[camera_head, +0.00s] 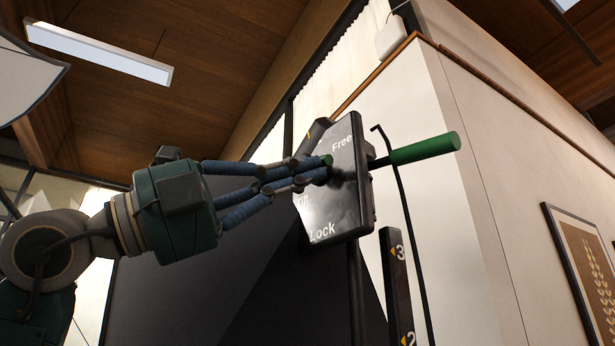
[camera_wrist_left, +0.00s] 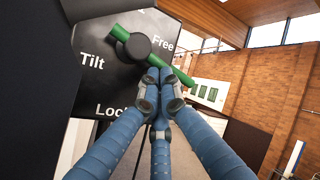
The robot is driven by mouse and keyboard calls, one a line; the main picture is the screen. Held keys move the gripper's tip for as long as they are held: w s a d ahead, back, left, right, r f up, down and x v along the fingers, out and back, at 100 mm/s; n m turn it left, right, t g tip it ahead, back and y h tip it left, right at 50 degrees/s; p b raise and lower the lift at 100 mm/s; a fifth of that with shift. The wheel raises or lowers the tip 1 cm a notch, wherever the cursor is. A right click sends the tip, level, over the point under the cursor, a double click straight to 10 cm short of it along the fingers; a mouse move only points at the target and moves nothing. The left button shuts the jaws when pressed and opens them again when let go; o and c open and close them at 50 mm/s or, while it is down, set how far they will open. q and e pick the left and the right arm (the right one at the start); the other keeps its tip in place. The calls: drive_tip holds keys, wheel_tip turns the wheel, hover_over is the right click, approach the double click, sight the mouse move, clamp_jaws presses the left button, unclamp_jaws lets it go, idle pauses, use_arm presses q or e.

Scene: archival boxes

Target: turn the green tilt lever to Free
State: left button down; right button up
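The green tilt lever (camera_wrist_left: 183,76) crosses a round black hub on the dark panel (camera_wrist_left: 90,35) in the left wrist view, slanting from upper left down to the right. "Free" is at the panel's upper right, "Tilt" at left, "Lock" at the bottom. In the head view the panel (camera_head: 338,205) is seen at a slant, with a bit of green (camera_head: 328,160) at my fingertips. My left gripper (camera_head: 318,172) reaches in from the left. Its blue fingers are drawn together at the lever's lower-right arm, and their tips partly hide it. My right gripper is not in view.
A pale wall (camera_head: 460,230) with a framed picture (camera_head: 585,255) is at right.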

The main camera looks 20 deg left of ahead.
use_arm(q)
drive_tip(key=v, duration=1.1)
drive_tip(key=shift+s+f, duration=0.2)
drive_tip(key=shift+s, duration=0.1)
idle(0.3)
